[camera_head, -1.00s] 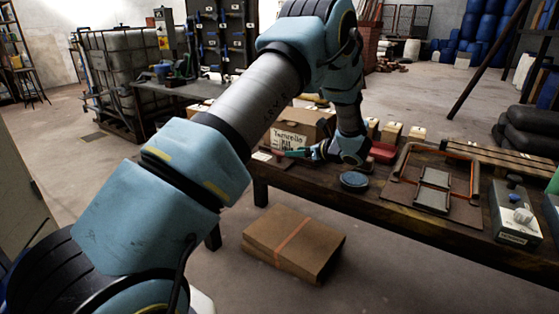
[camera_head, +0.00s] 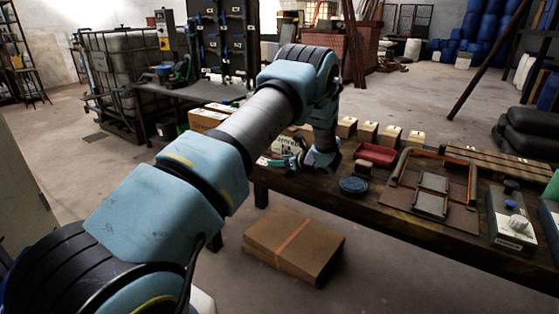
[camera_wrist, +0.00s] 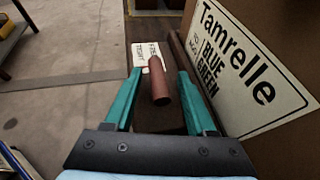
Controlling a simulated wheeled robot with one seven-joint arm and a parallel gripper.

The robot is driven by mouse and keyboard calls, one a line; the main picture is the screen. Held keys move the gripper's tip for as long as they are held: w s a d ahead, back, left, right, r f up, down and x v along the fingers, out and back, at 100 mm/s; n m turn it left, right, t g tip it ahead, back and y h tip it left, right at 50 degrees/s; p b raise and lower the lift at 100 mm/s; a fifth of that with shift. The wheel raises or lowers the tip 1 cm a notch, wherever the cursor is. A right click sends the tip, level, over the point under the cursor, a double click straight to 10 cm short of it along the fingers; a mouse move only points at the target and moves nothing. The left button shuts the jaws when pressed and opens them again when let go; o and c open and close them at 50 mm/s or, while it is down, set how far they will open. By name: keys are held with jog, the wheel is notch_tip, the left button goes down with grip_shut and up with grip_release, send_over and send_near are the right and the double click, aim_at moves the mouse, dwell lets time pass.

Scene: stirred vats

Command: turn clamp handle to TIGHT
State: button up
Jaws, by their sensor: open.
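The clamp handle (camera_wrist: 159,84) is a reddish-brown rounded bar in the middle of the wrist view. A white label (camera_wrist: 147,56) at its far end carries the words TIGHT and FREE, upside down here. My gripper (camera_wrist: 159,73) is open, with one teal finger on each side of the handle and a visible gap on both sides. In the head view my gripper (camera_head: 291,154) is at the left end of the bench, and my arm hides most of the clamp there.
A cardboard box with a Tamrelle BLUE GREEN label (camera_wrist: 240,75) stands close on the right in the wrist view. The bench (camera_head: 390,213) also holds a red tray (camera_head: 377,153), a round blue object (camera_head: 354,185) and a framed board (camera_head: 460,200). Floor lies open to the left.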

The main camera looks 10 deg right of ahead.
jog(key=shift+c, duration=0.4)
jog(key=c, duration=0.7)
jog(key=shift+d, duration=0.1)
grip_shut()
jog(key=shift+r, duration=0.1)
